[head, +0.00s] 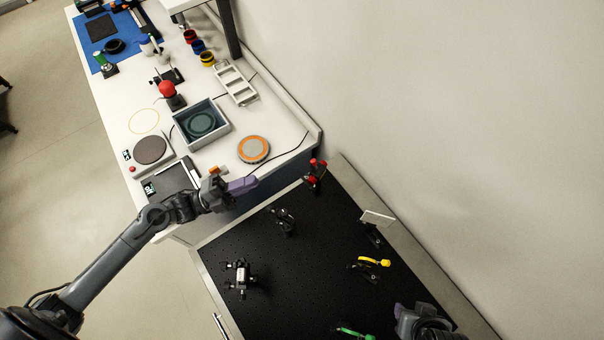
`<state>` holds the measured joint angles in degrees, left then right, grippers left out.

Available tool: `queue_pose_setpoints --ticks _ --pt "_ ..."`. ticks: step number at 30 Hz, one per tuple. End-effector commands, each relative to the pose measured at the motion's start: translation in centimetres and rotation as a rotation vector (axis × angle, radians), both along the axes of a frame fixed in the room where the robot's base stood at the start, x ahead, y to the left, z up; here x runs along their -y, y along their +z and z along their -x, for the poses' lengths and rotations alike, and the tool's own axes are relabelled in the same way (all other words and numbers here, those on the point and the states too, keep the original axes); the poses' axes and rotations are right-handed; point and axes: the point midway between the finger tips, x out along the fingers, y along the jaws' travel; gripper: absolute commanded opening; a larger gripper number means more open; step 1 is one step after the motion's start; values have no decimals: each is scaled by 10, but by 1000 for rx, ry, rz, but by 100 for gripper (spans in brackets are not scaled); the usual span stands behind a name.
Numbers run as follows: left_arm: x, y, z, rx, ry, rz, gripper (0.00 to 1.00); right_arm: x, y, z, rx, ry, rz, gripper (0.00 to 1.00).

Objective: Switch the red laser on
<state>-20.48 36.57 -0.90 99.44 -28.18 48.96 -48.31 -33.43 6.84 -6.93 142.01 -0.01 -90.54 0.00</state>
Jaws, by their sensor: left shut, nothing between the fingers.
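I cannot tell for sure which part is the red laser or where its switch is. A red-topped device (316,172) stands at the far corner of the black breadboard (300,285). A dark box (172,178) with a small white-marked display lies at the near end of the white bench, partly hidden by my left arm. My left gripper (250,184), with purple fingers, is shut and empty, just past the bench's near edge and left of the red-topped device, apart from it. My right gripper (424,322) shows only partly at the bottom right; its fingertips are not clear.
The bench holds a grey-blue tray (202,124), an orange-rimmed disc (253,149), a round plate (150,150), a red ball-topped device (167,89) and a white rack (236,85). Black mounts, a yellow part (375,262) and a green part (352,333) stand on the breadboard. A wall runs along the right.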

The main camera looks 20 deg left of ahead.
Motion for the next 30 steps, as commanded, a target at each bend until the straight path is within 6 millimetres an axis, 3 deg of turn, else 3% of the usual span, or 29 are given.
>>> queue_pose_setpoints --ticks 1,8,23,30 --pt "0 -13 0 0 0 0 0 0 -13 0 0 0 0 43" --pt "0 -24 0 0 0 0 0 0 -24 0 2 0 0 43" --pt "1 -23 -1 1 0 1 0 0 -22 -2 6 -1 0 43" --pt "18 -14 -14 3 1 3 0 0 -16 -2 6 -1 1 43"
